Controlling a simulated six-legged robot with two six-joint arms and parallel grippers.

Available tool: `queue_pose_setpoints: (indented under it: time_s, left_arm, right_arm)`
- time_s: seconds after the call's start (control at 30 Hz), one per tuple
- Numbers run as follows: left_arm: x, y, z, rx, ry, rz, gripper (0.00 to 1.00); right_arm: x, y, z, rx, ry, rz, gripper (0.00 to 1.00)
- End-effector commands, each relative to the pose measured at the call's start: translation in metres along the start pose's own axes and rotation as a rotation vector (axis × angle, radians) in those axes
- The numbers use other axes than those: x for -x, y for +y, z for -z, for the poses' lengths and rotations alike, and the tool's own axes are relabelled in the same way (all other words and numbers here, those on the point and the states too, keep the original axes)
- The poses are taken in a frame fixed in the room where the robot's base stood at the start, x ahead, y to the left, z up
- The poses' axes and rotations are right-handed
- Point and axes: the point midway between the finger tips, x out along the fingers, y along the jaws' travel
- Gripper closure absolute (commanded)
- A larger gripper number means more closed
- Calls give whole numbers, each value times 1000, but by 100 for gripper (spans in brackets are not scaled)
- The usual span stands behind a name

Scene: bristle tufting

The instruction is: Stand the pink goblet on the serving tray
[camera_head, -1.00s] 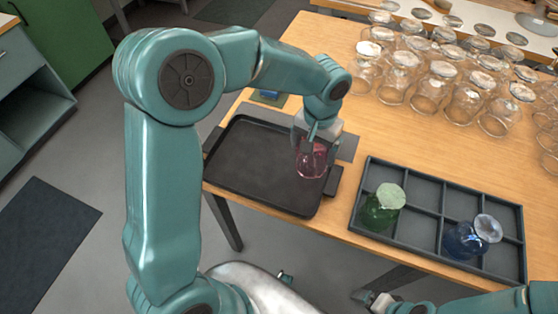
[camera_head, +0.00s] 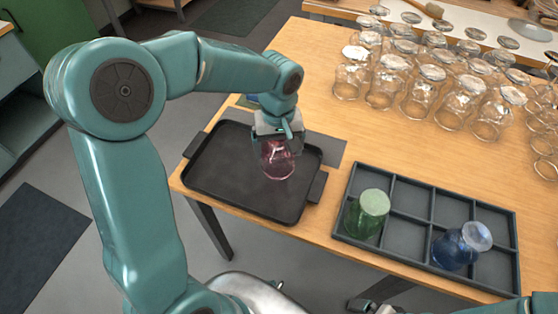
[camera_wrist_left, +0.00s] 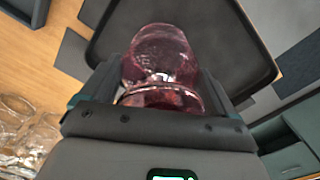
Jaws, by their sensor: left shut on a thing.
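The pink goblet (camera_head: 277,160) is clear tinted glass. My left gripper (camera_head: 278,142) is shut on it, over the right part of the black serving tray (camera_head: 225,165). In the left wrist view the goblet (camera_wrist_left: 162,58) sits between the fingers of my left gripper (camera_wrist_left: 160,92), with the tray (camera_wrist_left: 228,35) behind it. I cannot tell whether the goblet touches the tray. My right gripper (camera_head: 365,304) is low at the bottom edge, away from the table top; its jaws are too unclear to read.
A grey divided crate (camera_head: 408,205) to the right of the tray holds a green goblet (camera_head: 368,213) and a blue goblet (camera_head: 462,245). Many clear glasses (camera_head: 420,92) crowd the back right of the wooden table (camera_head: 318,95). The tray's left part is bare.

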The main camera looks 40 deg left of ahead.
Motion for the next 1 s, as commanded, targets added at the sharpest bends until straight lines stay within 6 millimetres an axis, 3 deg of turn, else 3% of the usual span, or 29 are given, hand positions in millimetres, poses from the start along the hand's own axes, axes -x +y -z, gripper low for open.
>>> queue_pose_setpoints:
  time_s: [0.4,0.83,0.87,0.9,1.0]
  left_arm:
    - [-54,4,0,-1,0,1,52]
    - [-62,4,1,-1,2,-1,52]
    - [-62,4,1,-1,2,-1,8]
    - [-61,4,1,-1,2,-1,0]
    - [-61,4,1,-1,2,-1,0]
  right_arm:
    - [-3,1,0,0,0,0,0]
    - [-8,3,0,0,0,0,0]
    - [-7,3,0,0,0,0,0]
    - [-6,2,0,0,0,0,0]
    - [-6,2,0,0,0,0,0]
